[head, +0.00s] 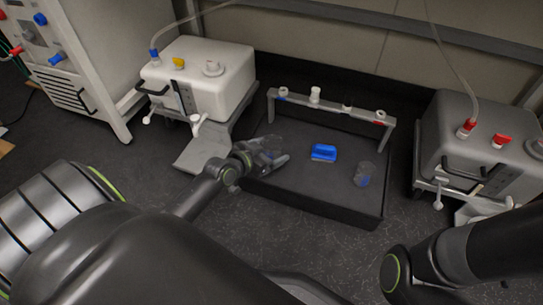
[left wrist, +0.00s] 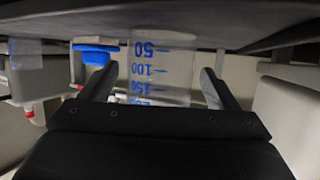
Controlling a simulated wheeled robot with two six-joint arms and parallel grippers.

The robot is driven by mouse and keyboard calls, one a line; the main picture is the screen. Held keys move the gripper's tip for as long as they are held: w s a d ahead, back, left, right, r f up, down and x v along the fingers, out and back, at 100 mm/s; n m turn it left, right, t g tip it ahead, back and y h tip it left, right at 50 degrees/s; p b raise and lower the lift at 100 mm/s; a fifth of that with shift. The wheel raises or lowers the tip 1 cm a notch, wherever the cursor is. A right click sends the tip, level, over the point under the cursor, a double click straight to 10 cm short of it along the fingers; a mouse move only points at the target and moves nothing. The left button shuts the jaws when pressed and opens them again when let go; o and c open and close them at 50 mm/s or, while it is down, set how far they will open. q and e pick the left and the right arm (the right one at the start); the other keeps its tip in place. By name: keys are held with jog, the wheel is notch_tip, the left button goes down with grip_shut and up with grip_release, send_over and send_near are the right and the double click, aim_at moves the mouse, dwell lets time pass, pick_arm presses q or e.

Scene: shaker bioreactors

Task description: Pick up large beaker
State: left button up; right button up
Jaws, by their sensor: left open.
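The large beaker (head: 270,143) is clear and stands at the left end of the dark tray, partly hidden by my left gripper (head: 268,160). In the left wrist view the beaker (left wrist: 160,70) shows blue volume marks and lies between the two fingertips of my left gripper (left wrist: 157,88). The fingers are open, with a visible gap on each side of the beaker. The picture there is upside down, with the tray surface at the top. My right arm shows at the right of the head view, but its gripper is out of frame.
The dark tray (head: 310,207) also holds a blue block (head: 324,152) and a smaller clear beaker (head: 364,174). A grey rack (head: 335,106) with several caps spans its back. A white bioreactor box (head: 215,85) stands left, a grey one (head: 480,135) right.

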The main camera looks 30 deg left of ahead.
pick_arm(q)
jog(key=shift+w+d+f, duration=0.1)
jog(key=shift+w+f, duration=0.15)
jog(key=shift+w, duration=0.35)
jog(key=shift+c, duration=0.3)
jog(key=c, duration=1)
jog(key=shift+r, duration=0.15)
